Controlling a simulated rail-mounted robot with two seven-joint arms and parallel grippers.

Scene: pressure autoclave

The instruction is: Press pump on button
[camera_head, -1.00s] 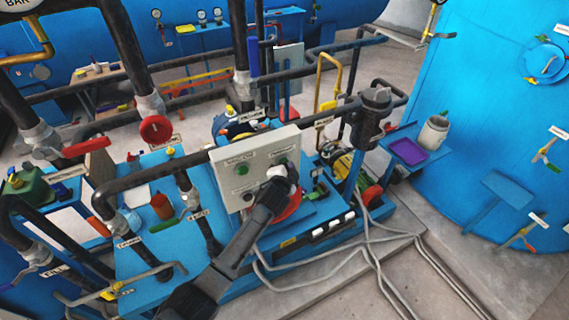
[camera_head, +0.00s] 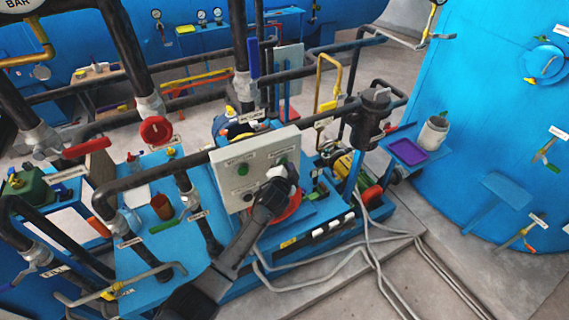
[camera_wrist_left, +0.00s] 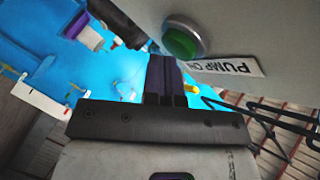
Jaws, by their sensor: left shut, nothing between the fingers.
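A light grey control box (camera_head: 229,179) stands in the middle of the head view, with green buttons on its face. The green button at its upper right (camera_head: 281,161) shows just past my left gripper (camera_head: 287,172). In the left wrist view a green button (camera_wrist_left: 182,40) in a metal ring has an upside-down "PUMP ON" label (camera_wrist_left: 228,67) beside it. My left gripper's fingers (camera_wrist_left: 166,62) are shut and empty, close to this button. I cannot tell whether they touch the panel. The gripper hides the panel's lower right part. My right gripper is not in view.
Black pipes (camera_head: 150,178) with valves run left of the box. A dark filter housing (camera_head: 372,115) stands to its right. A large blue vessel (camera_head: 490,120) fills the right side. Grey cables (camera_head: 370,245) lie on the floor at the lower right.

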